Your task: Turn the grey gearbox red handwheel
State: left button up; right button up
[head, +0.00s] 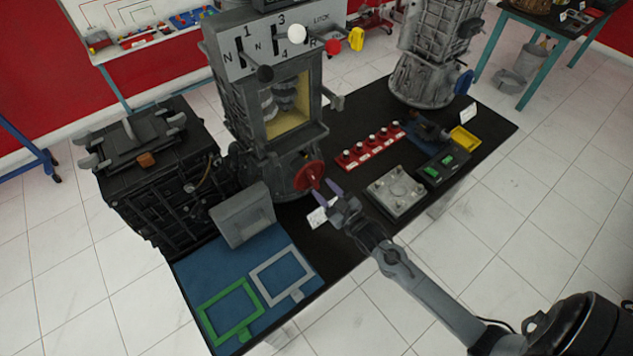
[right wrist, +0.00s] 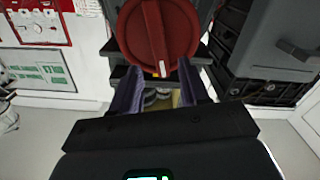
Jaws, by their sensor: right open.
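The grey gearbox (head: 262,95) stands upright on the dark table, with a cut-out window in its front. Its red handwheel (head: 309,176) sticks out low on the front. In the right wrist view the handwheel (right wrist: 157,36) is a round red disc with a raised bar across it. My right gripper (head: 325,188) is open, its two purple fingers pointing at the handwheel. In the right wrist view the open gripper (right wrist: 158,75) has its fingertips by the disc's lower edge, apart from each other; I cannot tell whether they touch it. My left gripper is not in view.
A dark engine block (head: 160,170) stands left of the gearbox. A grey tilted panel (head: 243,214) and a blue mat (head: 215,275) with green and grey frames lie in front. Red knobs (head: 370,147) and a metal plate (head: 397,192) lie to the right.

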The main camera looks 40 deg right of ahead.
aim_at(314, 180)
jog(key=shift+w, duration=2.3)
jog(key=shift+c, duration=0.2)
grip_shut()
